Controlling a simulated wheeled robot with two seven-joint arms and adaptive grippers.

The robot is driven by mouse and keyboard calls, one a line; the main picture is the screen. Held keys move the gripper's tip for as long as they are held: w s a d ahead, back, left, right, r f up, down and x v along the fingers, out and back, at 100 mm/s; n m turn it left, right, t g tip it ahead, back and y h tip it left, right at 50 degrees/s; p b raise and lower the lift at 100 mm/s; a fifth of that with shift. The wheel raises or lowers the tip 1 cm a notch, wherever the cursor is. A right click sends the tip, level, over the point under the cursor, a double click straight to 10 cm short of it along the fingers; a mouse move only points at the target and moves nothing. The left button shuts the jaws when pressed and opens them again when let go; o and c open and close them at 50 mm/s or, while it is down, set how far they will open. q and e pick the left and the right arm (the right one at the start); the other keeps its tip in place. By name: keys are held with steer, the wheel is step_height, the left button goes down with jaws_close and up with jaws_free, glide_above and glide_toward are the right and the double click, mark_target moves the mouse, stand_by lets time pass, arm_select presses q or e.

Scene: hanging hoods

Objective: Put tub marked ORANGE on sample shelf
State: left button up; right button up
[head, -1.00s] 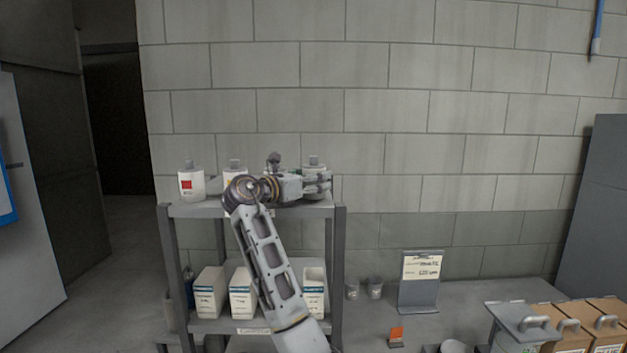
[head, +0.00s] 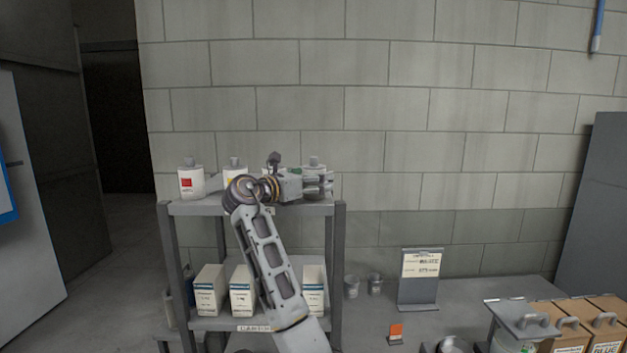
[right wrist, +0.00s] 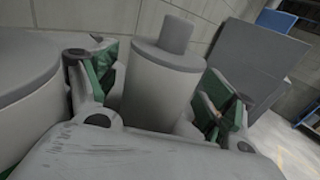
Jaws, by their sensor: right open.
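No readable ORANGE lettering shows in either view. White capped tubs stand in a row on the top board of a grey rack (head: 184,209). One has a red mark (head: 191,183); the tub beside it (head: 234,168) shows a bit of yellow-orange, mostly hidden by my arm. My right gripper (head: 322,184) is at the rack's right end, by the last tub (head: 314,167). In the right wrist view, its open green-padded fingers stand on either side of a grey capped tub (right wrist: 160,85), whose marking is not visible. My left gripper is out of view.
White cartons (head: 209,290) stand on the rack's lower board. On the bench right of it are small cups (head: 375,285), a sign stand (head: 418,291) and an orange card (head: 396,332). Brown boxes (head: 571,340) fill the right corner. A larger round body (right wrist: 28,90) is close left in the wrist view.

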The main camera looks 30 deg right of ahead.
mark_target(313, 157)
steer(key=shift+r, duration=0.1)
steer(key=shift+r, duration=4.85)
